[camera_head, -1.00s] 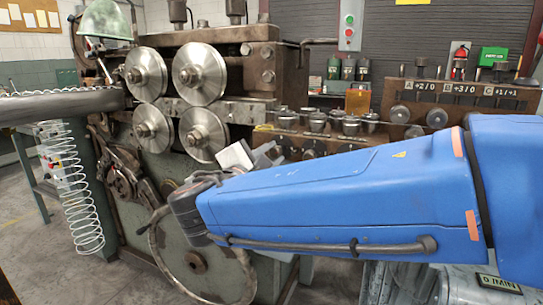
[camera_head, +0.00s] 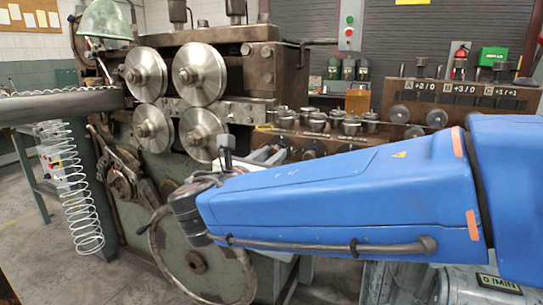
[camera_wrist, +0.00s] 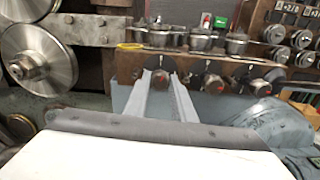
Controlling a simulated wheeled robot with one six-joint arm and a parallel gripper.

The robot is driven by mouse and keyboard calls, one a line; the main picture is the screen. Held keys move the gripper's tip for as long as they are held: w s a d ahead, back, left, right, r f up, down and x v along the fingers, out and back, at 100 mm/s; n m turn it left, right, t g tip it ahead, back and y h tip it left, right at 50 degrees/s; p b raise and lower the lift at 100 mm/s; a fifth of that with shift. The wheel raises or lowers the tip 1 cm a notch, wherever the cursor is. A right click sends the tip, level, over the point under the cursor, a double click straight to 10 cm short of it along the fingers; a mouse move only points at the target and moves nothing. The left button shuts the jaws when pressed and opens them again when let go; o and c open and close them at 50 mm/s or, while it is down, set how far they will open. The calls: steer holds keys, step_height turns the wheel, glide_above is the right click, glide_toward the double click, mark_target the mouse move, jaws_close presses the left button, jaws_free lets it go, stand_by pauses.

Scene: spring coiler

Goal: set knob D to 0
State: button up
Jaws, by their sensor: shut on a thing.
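My gripper (camera_wrist: 161,82) has two pale grey fingers reaching forward in the wrist view. They are shut on a round dark knob (camera_wrist: 160,76), the leftmost of the knobs visible on a rusty brown block. Two more knobs (camera_wrist: 213,82) (camera_wrist: 260,87) with small red marks sit to its right. No letter shows on these knobs, so I cannot read which is D, and the held knob's setting is hidden. In the head view my gripper (camera_head: 268,155) shows partly behind my blue arm, against the machine's front.
A brown panel (camera_head: 460,93) at right has dials labelled A +2/0, B +3/0 and C +1/+1. Big steel rollers (camera_head: 200,74) and a large handwheel (camera_head: 200,262) are at left. A wire coil (camera_head: 80,200) hangs far left.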

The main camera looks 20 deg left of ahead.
steer(key=shift+f+n, duration=0.15)
steer(key=shift+n, duration=1.45)
steer(key=o, duration=1.1)
steer(key=shift+c, duration=0.2)
steer(key=s+a, duration=0.1)
steer(key=s, duration=1.6)
steer(key=shift+s+a, duration=0.2)
